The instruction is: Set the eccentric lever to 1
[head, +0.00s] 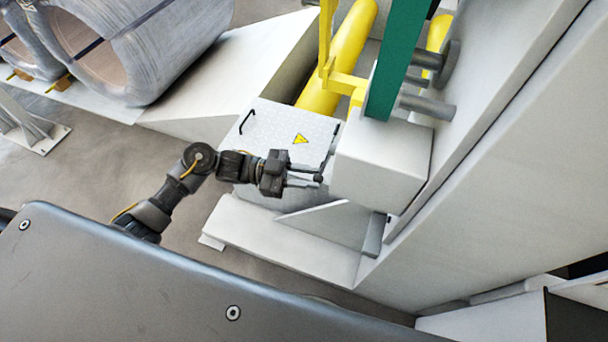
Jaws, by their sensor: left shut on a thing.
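My left gripper (316,177) reaches in from the left and is at the left face of the white machine box (382,168). Its two fingers are shut on the small dark end of the eccentric lever (324,165). Only a short, thin, dark part of the lever shows, beside the box. The fingers cover the rest, and I cannot read its setting or any marks. My right gripper is not in view.
A white cabinet (268,128) with a yellow warning sign lies beneath the arm. A green post (398,55) and yellow tubes (338,60) stand behind the box. Wrapped coils (150,45) lie at upper left. Bare floor (110,170) shows at left.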

